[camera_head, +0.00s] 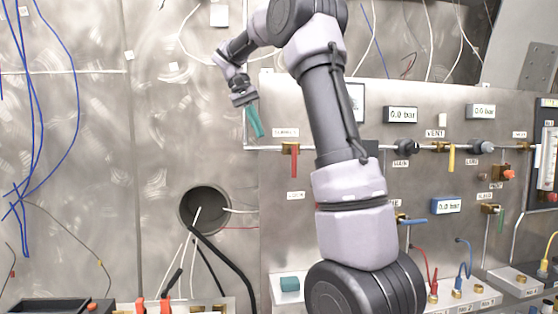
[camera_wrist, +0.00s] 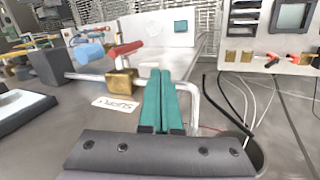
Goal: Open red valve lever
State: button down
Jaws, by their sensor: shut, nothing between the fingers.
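The red valve lever (camera_head: 294,165) hangs straight down from a brass valve body (camera_head: 290,148) on the steel panel, just left of my arm in the head view. In the wrist view the red lever (camera_wrist: 122,51) and its brass body (camera_wrist: 121,83) are left of my fingers, near the fingertips. My gripper (camera_head: 258,134) has two teal fingers pressed together and pointing down, up and to the left of the valve. In the wrist view my gripper (camera_wrist: 163,72) is shut and empty. I see no contact with the lever.
A yellow lever (camera_head: 451,160) and a blue lever (camera_head: 411,221) sit on the same panel, right of my arm. A thin pipe (camera_wrist: 192,95) bends close to the right of my fingers. A round hole (camera_head: 204,210) with cables is at lower left. The wall left of my gripper is mostly bare.

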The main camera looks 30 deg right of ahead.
aim_at(293, 161)
jog(key=s+d+f, duration=0.1)
jog(key=d+f, duration=0.1)
jog(key=f, duration=0.1)
jog(key=s+d+f, duration=0.1)
jog(key=d+f, duration=0.1)
jog(key=f, duration=0.1)
jog(key=s+d+f, duration=0.1)
jog(key=d+f, duration=0.2)
jog(key=shift+s+f, duration=0.15)
jog(key=shift+s, duration=0.15)
